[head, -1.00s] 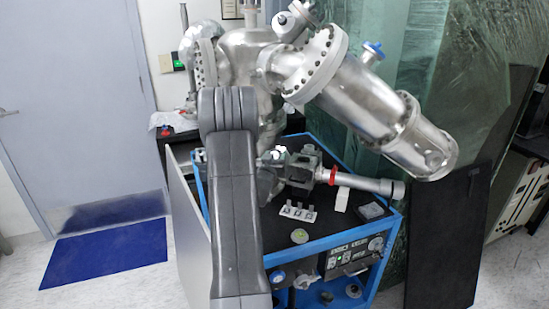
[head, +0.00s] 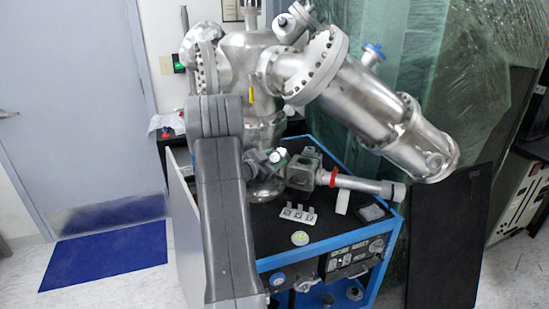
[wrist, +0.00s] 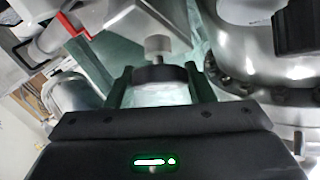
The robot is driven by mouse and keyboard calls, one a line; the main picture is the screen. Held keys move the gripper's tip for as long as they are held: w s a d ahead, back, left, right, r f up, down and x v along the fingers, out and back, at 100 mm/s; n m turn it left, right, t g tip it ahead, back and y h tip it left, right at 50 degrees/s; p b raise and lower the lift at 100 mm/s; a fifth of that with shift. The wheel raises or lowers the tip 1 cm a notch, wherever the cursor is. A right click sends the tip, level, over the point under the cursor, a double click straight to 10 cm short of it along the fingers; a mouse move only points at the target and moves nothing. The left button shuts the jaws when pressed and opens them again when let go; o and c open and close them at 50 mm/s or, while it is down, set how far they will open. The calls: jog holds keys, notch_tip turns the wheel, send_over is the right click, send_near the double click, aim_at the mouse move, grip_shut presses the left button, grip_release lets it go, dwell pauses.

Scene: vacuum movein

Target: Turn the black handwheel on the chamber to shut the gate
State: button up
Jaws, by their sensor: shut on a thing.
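The black handwheel (wrist: 160,75) shows in the wrist view as a dark disc below a short pale stem on a grey block (wrist: 125,25). The two fingers of my gripper (wrist: 160,86) stand at its left and right sides, shut on it. In the head view the gripper is small and dark at the chamber's lower front, partly hidden by my arm, and I cannot make out the handwheel there. The silver chamber (head: 248,62) rises from the black top of a blue-framed cart (head: 268,262).
A grey pipe (head: 365,184) with a red ring runs right from a block fitting (head: 303,172). Small clips (head: 298,213), a round disc (head: 300,238) and a grey tray (head: 372,212) lie on the cart top. A large silver cylinder (head: 372,100) overhangs the right.

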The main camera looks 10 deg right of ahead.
jog(key=m+g+p, duration=0.1)
jog(key=m+g, duration=0.1)
jog(key=m, duration=0.1)
jog(key=m+g+p, duration=0.1)
jog(key=m+g, duration=0.2)
jog(key=shift+w+r+m+h+p, duration=0.1)
jog(key=shift+r+m+h+p, duration=0.1)
jog(key=shift+m+h+p, duration=0.15)
jog(key=shift+f+m+g+y+p, duration=0.1)
jog(key=shift+m+g+y+p, duration=0.8)
jog(key=shift+m+g, duration=1.15)
jog(key=shift+m, duration=0.4)
jog(key=o, duration=1)
jog(key=shift+c, duration=0.2)
jog(key=shift+a+b, duration=0.3)
jog(key=shift+a, duration=0.2)
jog(key=s+a+b, duration=0.2)
jog(key=a, duration=1)
jog(key=shift+r, duration=0.25)
